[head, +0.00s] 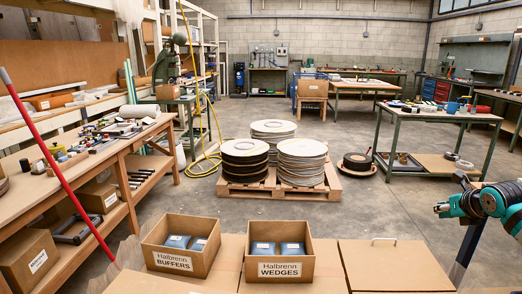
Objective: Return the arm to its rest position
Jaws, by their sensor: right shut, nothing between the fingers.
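My right gripper (441,209) is at the right edge of the head view, with my teal and black arm coming in from the right. It is shut and empty, and is held above the floor to the right of the cardboard boxes. It appears apart from everything around it. My left gripper is not in view. A green fly press (168,64) stands on a stand at the back left, far from my gripper.
An open box marked BUFFERS (180,262) and one marked WEDGES (279,270) hold blue packs in front. A closed carton (395,266) lies right of them. A pallet (262,190) carries reel stacks. A workbench (125,150) lines the left; a green-legged table (436,114) stands right.

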